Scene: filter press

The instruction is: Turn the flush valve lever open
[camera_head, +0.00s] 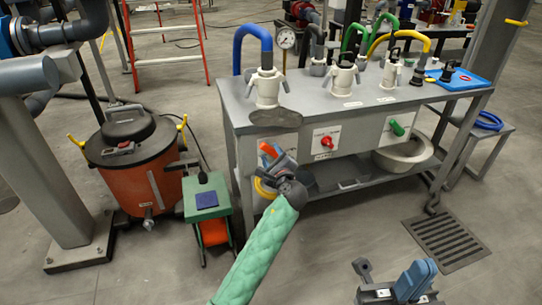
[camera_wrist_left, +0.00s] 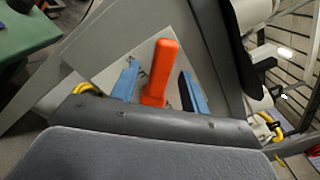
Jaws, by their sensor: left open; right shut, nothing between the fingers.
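An orange-red lever (camera_wrist_left: 160,72) stands between the two blue fingers of my open left gripper (camera_wrist_left: 157,88) in the left wrist view. A gap shows on each side of it, and the fingers do not appear to grip it. In the head view the lever's orange end (camera_head: 268,149) shows beside my left gripper (camera_head: 276,158), at the front left of the grey bench. The lever's base and valve body are largely hidden by the gripper. My right gripper (camera_head: 412,281) is shut and empty, low at the bottom right, away from the bench.
The grey bench (camera_head: 345,112) carries several white fittings with coloured hoses. A red knob (camera_head: 327,142) and a green knob (camera_head: 397,128) are on its front panels. A green cart (camera_head: 208,198) and an orange drum (camera_head: 135,180) stand left. A floor grate (camera_head: 445,240) lies right.

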